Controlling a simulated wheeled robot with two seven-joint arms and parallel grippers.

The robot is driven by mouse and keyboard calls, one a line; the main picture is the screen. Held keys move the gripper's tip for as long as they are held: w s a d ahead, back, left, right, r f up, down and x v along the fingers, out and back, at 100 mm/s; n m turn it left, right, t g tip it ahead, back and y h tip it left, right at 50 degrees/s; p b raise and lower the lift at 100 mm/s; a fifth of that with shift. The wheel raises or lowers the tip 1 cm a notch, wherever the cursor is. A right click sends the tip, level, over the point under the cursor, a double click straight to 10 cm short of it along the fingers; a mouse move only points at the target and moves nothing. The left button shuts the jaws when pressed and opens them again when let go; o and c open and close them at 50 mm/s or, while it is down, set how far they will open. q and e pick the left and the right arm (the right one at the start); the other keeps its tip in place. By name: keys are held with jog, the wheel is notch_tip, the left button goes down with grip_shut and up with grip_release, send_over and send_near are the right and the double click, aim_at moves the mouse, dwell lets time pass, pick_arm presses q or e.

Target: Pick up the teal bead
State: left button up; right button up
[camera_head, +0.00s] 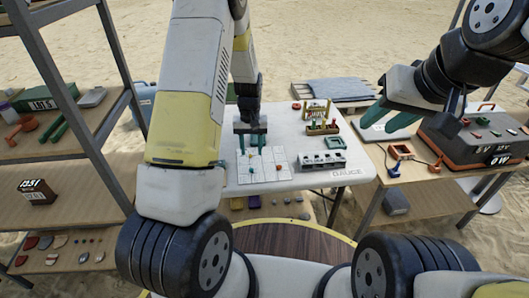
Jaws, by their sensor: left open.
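My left gripper (250,140) points down over a white gridded board (243,177) on the white table. It is open, its two fingers apart just above the board's back part. Several tiny coloured beads lie on the board, among them an orange one (278,167). They are too small for me to single out the teal bead with certainty, and the gripper hides part of the board. My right gripper (390,115) is over the right-hand side, near the wooden side table, with its greenish fingers apart and nothing visible between them.
A grey block with round dials (322,161) and a wooden rack with coloured pieces (322,127) stand right of the board on the white table (300,181). A dark case (470,150) sits on the right table. Shelves (75,150) with tools stand at the left.

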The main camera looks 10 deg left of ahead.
aim_at(251, 168)
pick_arm(q)
jog(key=f, duration=0.8)
jog(key=shift+s+a+f, duration=0.1)
jog(key=shift+s+a, duration=0.05)
jog(key=shift+s, duration=0.1)
grip_shut()
